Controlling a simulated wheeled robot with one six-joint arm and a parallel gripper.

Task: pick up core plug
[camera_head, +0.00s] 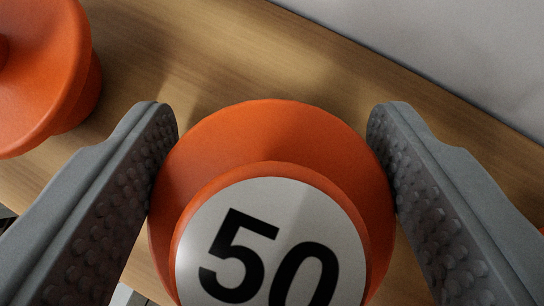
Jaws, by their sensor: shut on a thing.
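An orange core plug (270,135) with a white round label reading "50" fills the lower middle of the view. My gripper (272,195) has one grey, dimpled finger on each side of it. The fingers are shut on the plug, touching its wide orange rim at left and right. The lower part of the plug is cut off by the picture's bottom edge. I cannot tell whether the plug rests on the wooden surface or is lifted off it.
Another orange plug-like piece (45,75) stands at the upper left, partly out of view, close to the left finger. The wooden surface (230,60) is bare behind the held plug. A grey area (430,50) lies beyond its edge at the upper right. A bit of orange shows at the right edge.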

